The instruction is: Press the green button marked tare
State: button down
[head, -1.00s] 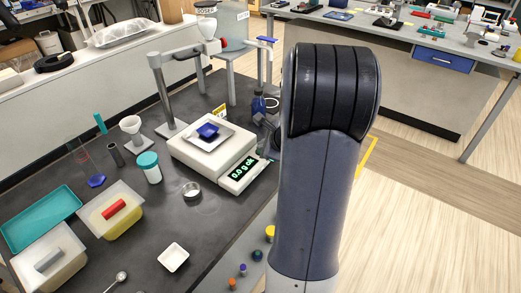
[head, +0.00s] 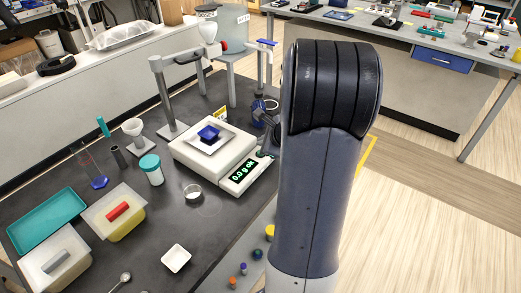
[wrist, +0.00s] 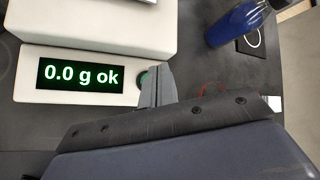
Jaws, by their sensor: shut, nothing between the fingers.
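The white scale (head: 215,150) stands on the dark bench, and its display (head: 243,171) reads "0.0 g ok". In the wrist view the display (wrist: 80,76) shows the same lit green text. The green button (wrist: 143,79) sits just right of the display, partly hidden by my fingers. My gripper (wrist: 157,82) is shut and empty, with its fingertips at the button's right edge. I cannot tell whether they touch it. The tare marking is not legible. In the head view my arm hides most of the gripper.
A blue dish (head: 209,132) rests on the scale's pan. A blue bottle (wrist: 238,22) stands close to the right of the scale. A post with an arm (head: 165,95) rises behind it. A white-and-teal jar (head: 151,170) and a small round dish (head: 193,192) stand to its left.

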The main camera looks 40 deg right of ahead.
notch_tip(320, 180, up, 4)
jog(key=p, duration=0.2)
jog(key=shift+f+p, duration=0.1)
jog(key=shift+p, duration=0.2)
